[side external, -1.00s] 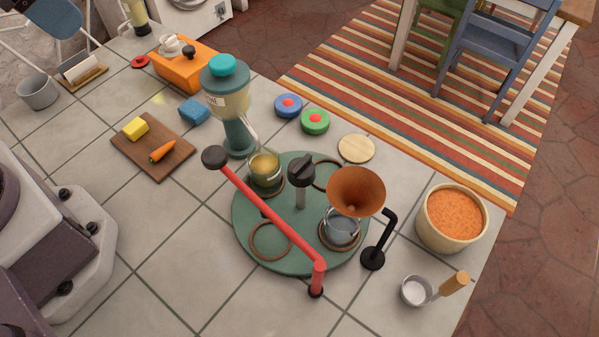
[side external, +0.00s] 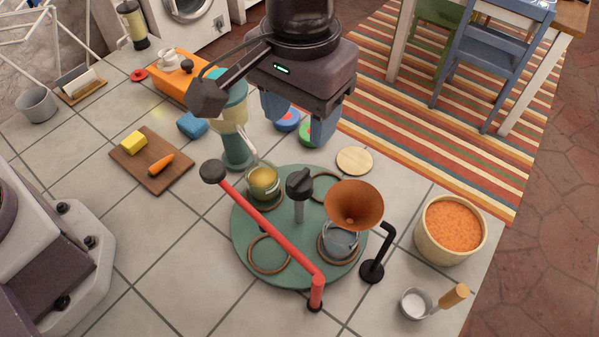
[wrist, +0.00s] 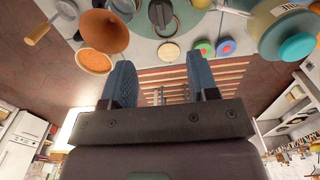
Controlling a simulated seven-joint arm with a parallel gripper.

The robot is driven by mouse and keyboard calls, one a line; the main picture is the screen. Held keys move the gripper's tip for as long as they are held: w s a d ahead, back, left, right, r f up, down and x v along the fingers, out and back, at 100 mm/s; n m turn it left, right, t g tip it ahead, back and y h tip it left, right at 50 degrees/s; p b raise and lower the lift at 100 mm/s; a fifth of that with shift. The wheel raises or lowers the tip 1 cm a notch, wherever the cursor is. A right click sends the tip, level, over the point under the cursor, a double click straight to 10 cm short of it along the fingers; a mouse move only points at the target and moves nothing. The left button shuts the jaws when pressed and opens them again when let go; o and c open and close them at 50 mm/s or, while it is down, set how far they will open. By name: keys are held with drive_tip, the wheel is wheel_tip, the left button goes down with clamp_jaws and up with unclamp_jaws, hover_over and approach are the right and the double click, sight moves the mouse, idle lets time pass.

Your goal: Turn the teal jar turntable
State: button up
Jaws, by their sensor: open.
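The teal jar turntable (side external: 243,252) is a round dark-green disc on the tiled counter, with several brown rings on it. A black knob (side external: 299,184) stands on a post at its middle. A jar with yellow contents (side external: 263,183) sits in the back-left ring. A clear jar (side external: 341,240) sits in the right ring, under a copper funnel (side external: 354,203). The knob also shows at the top of the wrist view (wrist: 160,14). My gripper (side external: 298,125) is open and empty, above the counter behind the turntable. Its blue fingers (wrist: 158,85) show apart in the wrist view.
A red bar with a black ball end (side external: 270,233) crosses above the turntable. A black bent post (side external: 375,262) stands at its right. A teal dispenser (side external: 236,148) stands behind-left. A tub of orange food (side external: 451,229) and a scoop (side external: 416,304) are at right.

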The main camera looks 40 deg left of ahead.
sight(300, 177)
wheel_tip(300, 177, down, 12)
drive_tip(key=shift+f, duration=0.25)
idle(0.3)
drive_tip(key=c, duration=1)
